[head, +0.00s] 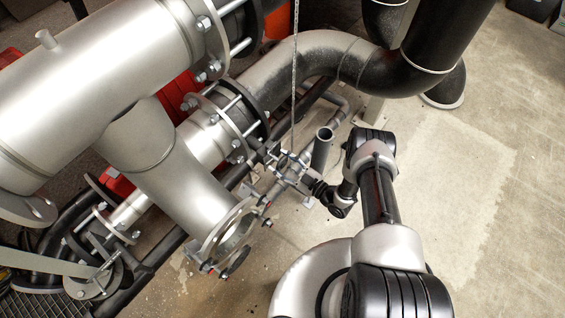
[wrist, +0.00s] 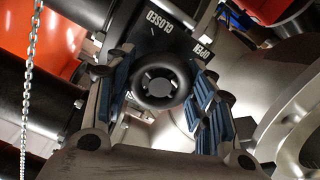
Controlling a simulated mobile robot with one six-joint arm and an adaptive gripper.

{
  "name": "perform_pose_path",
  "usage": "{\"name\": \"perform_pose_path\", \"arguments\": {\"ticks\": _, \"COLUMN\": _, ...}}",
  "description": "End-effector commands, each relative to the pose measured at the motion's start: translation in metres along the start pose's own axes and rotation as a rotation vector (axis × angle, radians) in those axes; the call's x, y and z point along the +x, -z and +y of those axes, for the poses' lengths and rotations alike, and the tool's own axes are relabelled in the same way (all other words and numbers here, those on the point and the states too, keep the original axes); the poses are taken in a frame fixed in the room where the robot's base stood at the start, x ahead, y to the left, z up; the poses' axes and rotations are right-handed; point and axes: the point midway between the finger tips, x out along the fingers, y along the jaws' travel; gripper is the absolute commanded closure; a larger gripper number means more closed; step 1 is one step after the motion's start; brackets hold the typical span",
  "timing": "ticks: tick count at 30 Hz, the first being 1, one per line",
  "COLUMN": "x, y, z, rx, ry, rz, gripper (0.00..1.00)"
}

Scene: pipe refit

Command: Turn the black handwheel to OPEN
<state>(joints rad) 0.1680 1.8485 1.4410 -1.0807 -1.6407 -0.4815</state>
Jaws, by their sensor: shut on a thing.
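The black handwheel (wrist: 158,86) is in the middle of the wrist view, its round rim and spoked hub facing the camera. My gripper (wrist: 157,78) has its blue-padded fingers on the left and right sides of the wheel and is shut on it. A dark plate behind the wheel carries the word CLOSED (wrist: 158,21) above it and OPEN (wrist: 203,52) to its upper right. I cannot make out a pointer. In the head view my gripper (head: 290,168) is at the pipework left of my arm; the wheel cannot be made out there.
A hanging chain (head: 295,70) drops close to my gripper and also shows at the left of the wrist view (wrist: 28,90). A large silver pipe (head: 95,85) and an open flanged branch (head: 228,235) are at the left.

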Motion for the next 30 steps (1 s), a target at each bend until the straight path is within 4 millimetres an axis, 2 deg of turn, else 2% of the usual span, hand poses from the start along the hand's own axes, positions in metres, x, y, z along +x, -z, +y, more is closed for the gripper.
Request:
{"name": "perform_pose_path", "arguments": {"ticks": 21, "x": 0.0000, "y": 0.0009, "z": 0.0003, "rx": -0.674, "ry": 0.000, "rz": 0.001, "gripper": 0.74}}
{"name": "perform_pose_path", "arguments": {"ticks": 30, "x": 0.0001, "y": 0.0007, "z": 0.0003, "rx": -0.895, "ry": 0.000, "rz": 0.001, "gripper": 0.74}}
